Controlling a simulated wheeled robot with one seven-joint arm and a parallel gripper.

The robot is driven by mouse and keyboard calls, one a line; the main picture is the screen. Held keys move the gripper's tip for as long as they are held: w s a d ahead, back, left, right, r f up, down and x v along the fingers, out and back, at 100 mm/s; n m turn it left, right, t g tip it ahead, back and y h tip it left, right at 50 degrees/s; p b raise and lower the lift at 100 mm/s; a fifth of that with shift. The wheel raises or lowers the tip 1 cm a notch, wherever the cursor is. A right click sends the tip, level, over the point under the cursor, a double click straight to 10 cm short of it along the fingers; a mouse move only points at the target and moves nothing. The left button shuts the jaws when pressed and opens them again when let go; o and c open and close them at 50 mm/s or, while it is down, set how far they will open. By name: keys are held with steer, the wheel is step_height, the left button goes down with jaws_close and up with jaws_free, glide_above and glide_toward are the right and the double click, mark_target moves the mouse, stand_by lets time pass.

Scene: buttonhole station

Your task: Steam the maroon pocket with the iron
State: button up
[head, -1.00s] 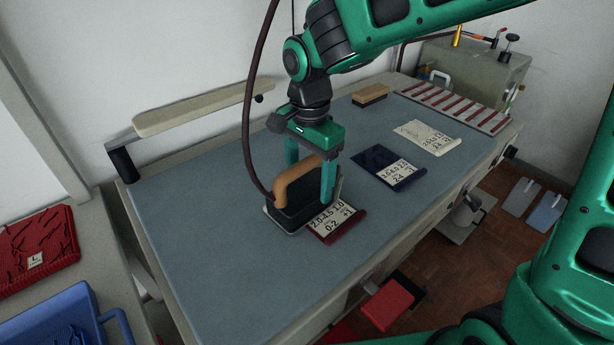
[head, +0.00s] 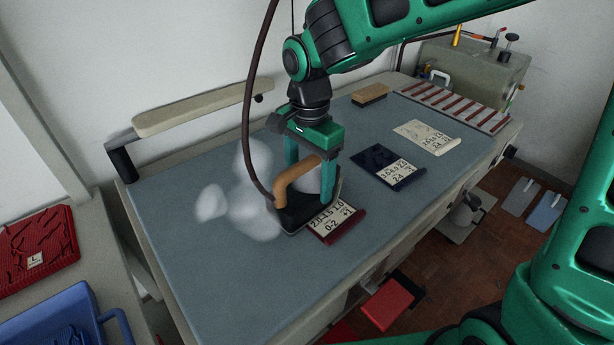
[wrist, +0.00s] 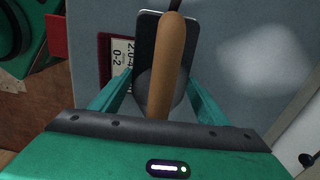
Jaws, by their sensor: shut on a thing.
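My gripper (head: 309,172) is shut on the tan handle of the iron (head: 296,181), and the handle also shows between the fingers in the wrist view (wrist: 168,60). The dark iron stands upright, soleplate down, over the maroon pocket (head: 347,229). Only the pocket's right part with its printed paper label (head: 330,219) shows; the iron hides the rest. In the wrist view the maroon edge (wrist: 104,52) shows left of the iron. White steam (head: 250,213) billows to the left of the iron. I cannot tell whether the soleplate touches the cloth.
A navy pocket (head: 376,160) and a cream pocket (head: 423,134) lie to the right on the blue-grey table (head: 200,270). A wooden brush (head: 370,94) and a striped board (head: 455,107) are at the back. A padded arm board (head: 200,108) stands at the back left. The front left is clear.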

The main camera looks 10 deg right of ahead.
mark_target(309, 158)
steer(key=shift+r, duration=0.15)
steer(key=shift+w+r, duration=0.1)
steer(key=shift+r, duration=3.3)
